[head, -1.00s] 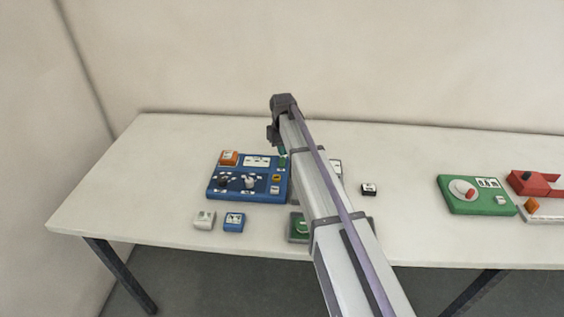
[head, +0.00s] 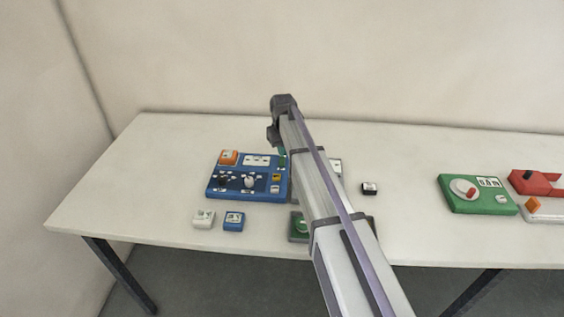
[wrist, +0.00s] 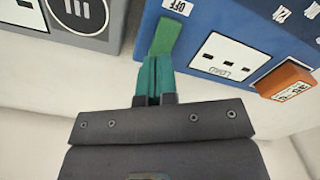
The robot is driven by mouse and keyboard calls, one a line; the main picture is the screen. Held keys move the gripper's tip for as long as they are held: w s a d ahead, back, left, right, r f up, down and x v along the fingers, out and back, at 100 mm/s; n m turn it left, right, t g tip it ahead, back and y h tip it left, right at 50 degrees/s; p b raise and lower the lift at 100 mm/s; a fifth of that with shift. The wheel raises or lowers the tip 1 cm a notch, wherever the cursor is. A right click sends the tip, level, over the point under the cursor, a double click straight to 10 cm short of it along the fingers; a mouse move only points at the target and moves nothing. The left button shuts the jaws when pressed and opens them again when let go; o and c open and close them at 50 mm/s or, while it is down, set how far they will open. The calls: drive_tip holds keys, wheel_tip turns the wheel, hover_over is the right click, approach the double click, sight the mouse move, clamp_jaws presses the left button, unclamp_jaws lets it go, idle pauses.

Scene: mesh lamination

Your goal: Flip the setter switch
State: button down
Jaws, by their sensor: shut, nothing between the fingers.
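A blue control panel (head: 240,171) lies on the left part of the table. In the wrist view the panel (wrist: 232,20) has a green switch lever (wrist: 166,37) at its edge, next to a label reading OFF (wrist: 180,7). My gripper (wrist: 154,66) is shut, with its teal fingertips together and empty. The tips are right at the lever's near end and appear to touch it; a small gap cannot be ruled out. In the head view my arm covers the panel's right edge.
An orange block (wrist: 287,80) sits on the panel beside a white socket plate (wrist: 226,57). A grey unit (wrist: 82,22) stands left in the wrist view. Small white (head: 204,219) and blue (head: 234,221) boxes lie in front. A green panel (head: 449,198) is far right.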

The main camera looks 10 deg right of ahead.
drive_tip(key=shift+f+b, duration=0.9)
drive_tip(key=shift+f, duration=0.05)
drive_tip(key=shift+r, duration=0.1)
wheel_tip(320, 180, up, 7)
drive_tip(key=p, duration=0.7)
drive_tip(key=shift+s, duration=0.15)
drive_tip(key=s+m, duration=0.2)
drive_tip(key=s, duration=3)
drive_tip(key=shift+m, duration=0.3)
